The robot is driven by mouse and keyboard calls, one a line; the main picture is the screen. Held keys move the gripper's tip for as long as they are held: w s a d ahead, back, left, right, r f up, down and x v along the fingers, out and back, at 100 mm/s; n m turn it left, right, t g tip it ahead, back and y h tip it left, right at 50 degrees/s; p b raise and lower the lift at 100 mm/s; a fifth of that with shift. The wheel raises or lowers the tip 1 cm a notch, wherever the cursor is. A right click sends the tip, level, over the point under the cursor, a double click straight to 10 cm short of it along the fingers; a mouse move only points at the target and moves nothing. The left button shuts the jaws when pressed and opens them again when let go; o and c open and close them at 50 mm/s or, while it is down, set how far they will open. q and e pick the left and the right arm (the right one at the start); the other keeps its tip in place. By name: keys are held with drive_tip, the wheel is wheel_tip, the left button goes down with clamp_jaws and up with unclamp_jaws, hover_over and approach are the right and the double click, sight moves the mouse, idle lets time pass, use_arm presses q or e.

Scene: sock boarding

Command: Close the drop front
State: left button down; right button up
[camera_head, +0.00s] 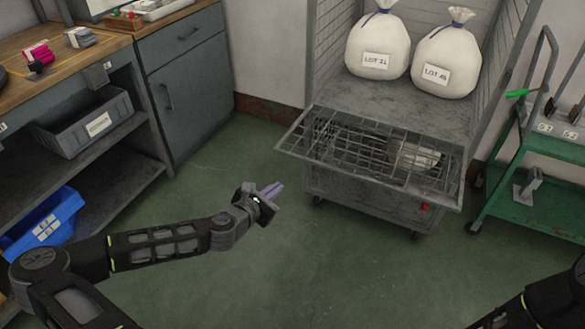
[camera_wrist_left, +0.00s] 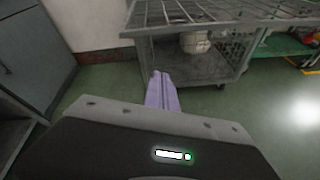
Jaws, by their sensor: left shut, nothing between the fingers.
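The drop front (camera_head: 365,154) is a grey wire mesh panel on the front of a wheeled cage cart (camera_head: 350,190). It is folded down and sticks out toward me, roughly level. In the left wrist view the drop front (camera_wrist_left: 220,14) crosses the top, above the cart's lower body. My left gripper (camera_head: 272,190) is shut and empty, with its purple fingers in front of and left of the cart, apart from the panel. Its fingers (camera_wrist_left: 161,92) also show in the left wrist view. My right arm shows only at the lower right corner; its gripper is out of view.
Two white tied bags, one marked LOT 21 (camera_head: 378,46) and one at its right (camera_head: 445,60), stand inside the cart. A green trolley (camera_head: 530,160) stands at the right. A workbench with a grey bin (camera_head: 88,122) and a blue bin (camera_head: 45,225) is at the left. The floor between is clear.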

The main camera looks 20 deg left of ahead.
use_arm(q)
drive_tip(key=n, duration=0.2)
drive_tip(key=a+n, duration=0.1)
drive_tip(key=n, duration=0.1)
drive_tip(key=shift+w+r, duration=0.25)
drive_tip(key=shift+w, duration=0.1)
drive_tip(key=w+b, duration=0.1)
drive_tip(key=w, duration=0.8)
drive_tip(key=shift+w+d+r, duration=0.15)
drive_tip(key=shift+d+r, duration=0.15)
drive_tip(key=shift+r, duration=0.05)
